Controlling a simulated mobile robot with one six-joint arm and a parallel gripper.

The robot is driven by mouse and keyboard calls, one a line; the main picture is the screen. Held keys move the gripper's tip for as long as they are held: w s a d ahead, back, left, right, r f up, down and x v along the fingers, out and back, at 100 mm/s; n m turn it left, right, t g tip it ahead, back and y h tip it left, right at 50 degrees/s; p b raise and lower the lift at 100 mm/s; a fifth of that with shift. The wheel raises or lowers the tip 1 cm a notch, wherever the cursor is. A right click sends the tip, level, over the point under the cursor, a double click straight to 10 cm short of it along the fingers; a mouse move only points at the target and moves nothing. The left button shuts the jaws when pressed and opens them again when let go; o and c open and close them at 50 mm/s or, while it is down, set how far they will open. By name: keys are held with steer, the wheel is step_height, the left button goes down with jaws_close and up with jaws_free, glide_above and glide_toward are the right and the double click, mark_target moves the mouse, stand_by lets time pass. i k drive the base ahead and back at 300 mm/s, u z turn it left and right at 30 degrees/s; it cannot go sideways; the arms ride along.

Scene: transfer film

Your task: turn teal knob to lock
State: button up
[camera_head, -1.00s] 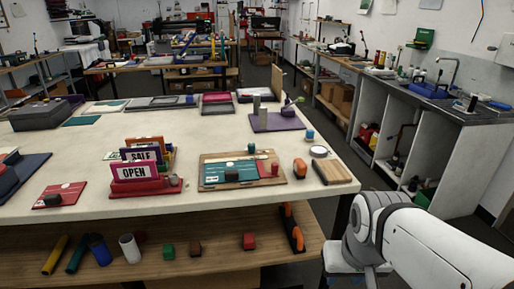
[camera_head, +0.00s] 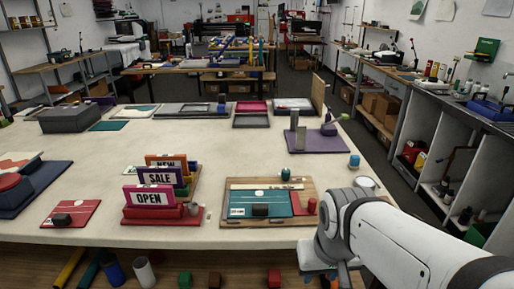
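A small teal knob (camera_head: 285,174) stands at the back edge of a wooden board (camera_head: 308,188) on the white table. The board carries a teal sheet (camera_head: 286,203) with a dark block (camera_head: 260,210) on it, a pale strip along its back and a red piece (camera_head: 311,205) at its right. The knob is too small for me to tell its turn position. My white arm reaches in from the lower right, to the right of the board and apart from the knob.
A sign stand (camera_head: 162,214) with several coloured signs is left of the board. A purple base (camera_head: 316,141) with grey uprights and a blue cylinder (camera_head: 354,161) stand behind it. A red plate (camera_head: 71,214) lies at left. The middle of the white table (camera_head: 160,140) is clear.

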mark_target(286, 172)
steer(key=u, duration=0.1)
steer(key=i, duration=0.85)
steer(key=z, duration=0.2)
